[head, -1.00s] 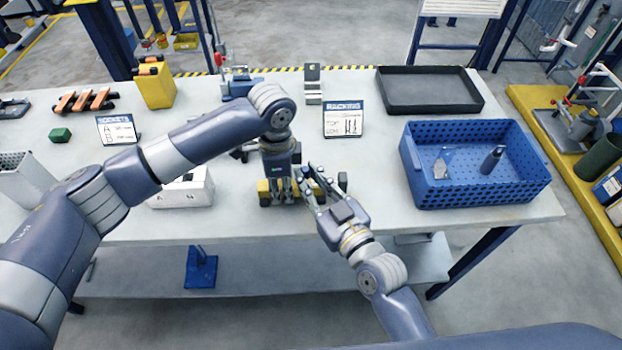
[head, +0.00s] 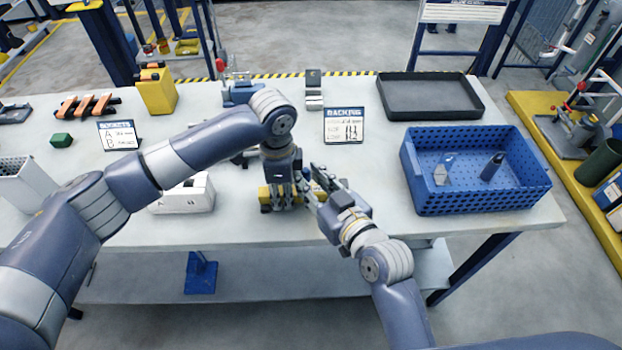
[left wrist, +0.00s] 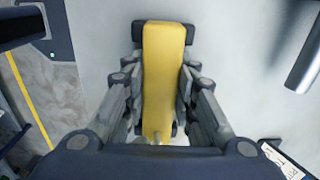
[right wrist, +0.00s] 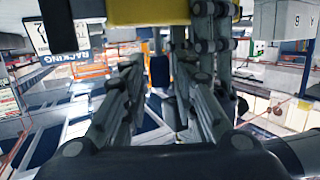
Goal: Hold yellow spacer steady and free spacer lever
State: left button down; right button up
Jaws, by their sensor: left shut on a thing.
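The yellow spacer (head: 265,196) stands on the near part of the table, partly hidden by my grippers. In the left wrist view it is a long yellow bar (left wrist: 163,70) with dark ends. My left gripper (head: 283,203) points down and is shut on it from both sides. My right gripper (head: 316,180) is just right of the spacer, close to the left fingers. In the right wrist view its fingers (right wrist: 158,68) are apart, with the yellow spacer (right wrist: 150,11) at the top edge. I cannot make out the lever clearly; dark parts show between and behind the fingers.
A blue perforated crate (head: 478,205) with two items is at the right. A black tray (head: 430,114) lies behind it. The racking sign (head: 344,126) stands behind my grippers. A white block (head: 185,200) is left of the spacer. The table's front edge is close.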

jog(key=v, duration=1.2)
dwell(0.3)
pick_arm(q)
jog(key=c, duration=1.2)
grip_release()
